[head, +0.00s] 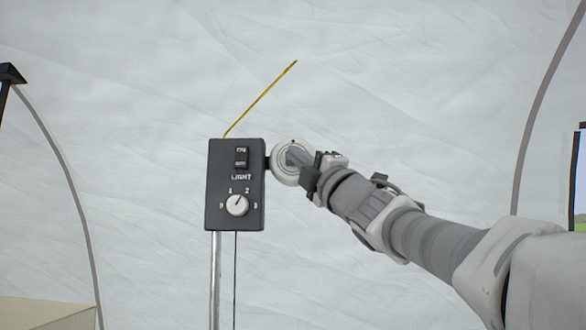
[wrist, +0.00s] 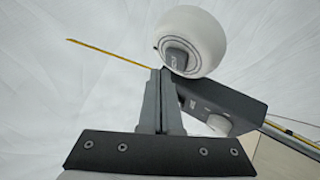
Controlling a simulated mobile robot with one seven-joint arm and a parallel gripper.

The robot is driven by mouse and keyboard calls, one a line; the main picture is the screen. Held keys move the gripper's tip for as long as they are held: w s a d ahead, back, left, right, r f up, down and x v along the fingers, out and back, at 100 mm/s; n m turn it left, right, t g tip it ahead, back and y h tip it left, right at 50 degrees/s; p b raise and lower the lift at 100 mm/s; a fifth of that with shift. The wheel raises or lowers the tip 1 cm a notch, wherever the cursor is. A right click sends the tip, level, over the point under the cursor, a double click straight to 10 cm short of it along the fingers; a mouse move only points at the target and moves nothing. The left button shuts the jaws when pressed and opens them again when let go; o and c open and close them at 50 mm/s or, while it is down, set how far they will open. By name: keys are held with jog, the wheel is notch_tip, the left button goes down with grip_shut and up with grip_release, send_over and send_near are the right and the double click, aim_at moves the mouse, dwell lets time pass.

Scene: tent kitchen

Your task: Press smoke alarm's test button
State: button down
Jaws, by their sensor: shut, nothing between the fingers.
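The smoke alarm (head: 279,173) is a small white disc with dark rings, at the right side of a black control box. It shows larger in the wrist view (wrist: 203,28), where a grey lettered button (wrist: 176,60) sits on its face. My gripper (head: 291,155) reaches in from the right, and its fingers overlap the alarm's face in the head view. In the wrist view my gripper (wrist: 160,74) is shut and empty, with its tips close beside the lower left end of the button. I cannot tell whether they touch it. The fingers hide part of the alarm in the head view.
The black control box (head: 223,190) has a light switch (head: 241,157) and a white dial (head: 237,205). It stands on a metal pole (head: 215,275). A thin yellow stick (head: 262,97) rises from its top. A beige surface (head: 45,313) is at lower left. Pale tent fabric lies behind.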

jog(key=shift+w, duration=0.15)
dwell(0.3)
jog(key=shift+w, duration=0.3)
jog(key=shift+w, duration=0.45)
dwell(0.7)
jog(key=shift+s+b, duration=0.35)
jog(key=shift+s, duration=0.5)
jog(key=s+b, duration=0.1)
jog(key=s, duration=0.4)
jog(key=shift+b, duration=0.35)
dwell(0.6)
